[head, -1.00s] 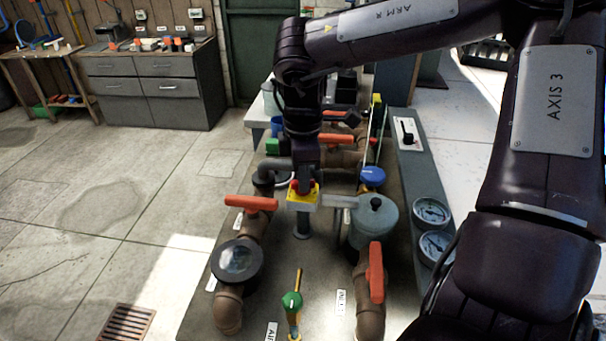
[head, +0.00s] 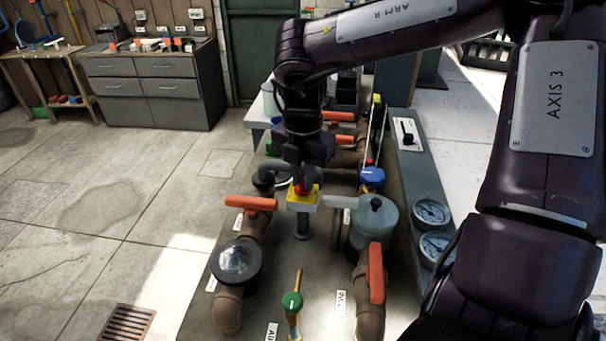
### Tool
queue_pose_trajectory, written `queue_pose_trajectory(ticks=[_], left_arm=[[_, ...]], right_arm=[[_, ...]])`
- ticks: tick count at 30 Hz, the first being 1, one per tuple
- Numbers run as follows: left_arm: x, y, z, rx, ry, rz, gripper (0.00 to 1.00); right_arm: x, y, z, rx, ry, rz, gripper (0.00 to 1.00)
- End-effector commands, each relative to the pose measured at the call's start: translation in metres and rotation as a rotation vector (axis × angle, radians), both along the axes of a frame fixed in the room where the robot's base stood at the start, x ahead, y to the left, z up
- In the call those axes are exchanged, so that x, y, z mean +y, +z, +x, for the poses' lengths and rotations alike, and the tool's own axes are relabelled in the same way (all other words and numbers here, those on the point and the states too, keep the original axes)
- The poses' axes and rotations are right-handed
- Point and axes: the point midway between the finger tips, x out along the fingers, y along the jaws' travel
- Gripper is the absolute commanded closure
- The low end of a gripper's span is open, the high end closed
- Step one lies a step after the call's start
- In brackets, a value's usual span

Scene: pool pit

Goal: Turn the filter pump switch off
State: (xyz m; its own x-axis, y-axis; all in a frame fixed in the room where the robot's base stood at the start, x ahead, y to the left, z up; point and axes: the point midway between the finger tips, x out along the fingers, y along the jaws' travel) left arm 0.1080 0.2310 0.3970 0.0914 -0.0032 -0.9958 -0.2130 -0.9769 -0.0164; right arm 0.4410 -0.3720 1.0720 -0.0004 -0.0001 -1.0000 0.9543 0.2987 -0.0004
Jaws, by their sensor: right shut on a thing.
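A yellow box with a red knob (head: 306,188) stands on a short grey post in the middle of the bench. My right gripper (head: 304,178) comes down onto it from above and is shut on the red knob, hiding much of it. A black lever switch on a white plate (head: 407,134) sits on the grey panel to the right, apart from the gripper. No label that I can read says which one is the filter pump switch. My left gripper is not in view.
Brown pipes with orange valve handles (head: 251,203) and (head: 376,273) stand around the post. A grey lidded pot (head: 374,222) is close on the right. Two gauges (head: 431,212) lie beyond it. The floor at left (head: 95,205) is clear.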

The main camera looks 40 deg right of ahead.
Motion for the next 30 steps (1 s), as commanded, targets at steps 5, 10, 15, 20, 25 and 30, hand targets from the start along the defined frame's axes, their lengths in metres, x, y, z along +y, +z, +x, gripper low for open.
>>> queue_pose_trajectory(ticks=[5,10,15,20,25,30], left_arm=[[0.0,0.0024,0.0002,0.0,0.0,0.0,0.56],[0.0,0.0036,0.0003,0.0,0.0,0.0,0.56],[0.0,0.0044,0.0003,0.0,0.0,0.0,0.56],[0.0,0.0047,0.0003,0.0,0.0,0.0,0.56],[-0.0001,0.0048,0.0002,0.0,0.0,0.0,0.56],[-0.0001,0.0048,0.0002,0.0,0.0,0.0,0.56]], right_arm=[[0.0001,0.0013,0.0004,-0.001,0.146,0.0,1.0],[0.0002,0.0012,0.0006,-0.002,0.255,0.001,1.0],[0.0002,0.0012,0.0007,-0.002,0.331,0.001,1.0],[0.0002,0.0012,0.0007,-0.002,0.371,0.0,1.0],[0.0001,0.0011,0.0007,-0.002,0.386,0.0,1.0],[0.0001,0.0011,0.0008,-0.002,0.389,0.0,1.0]])
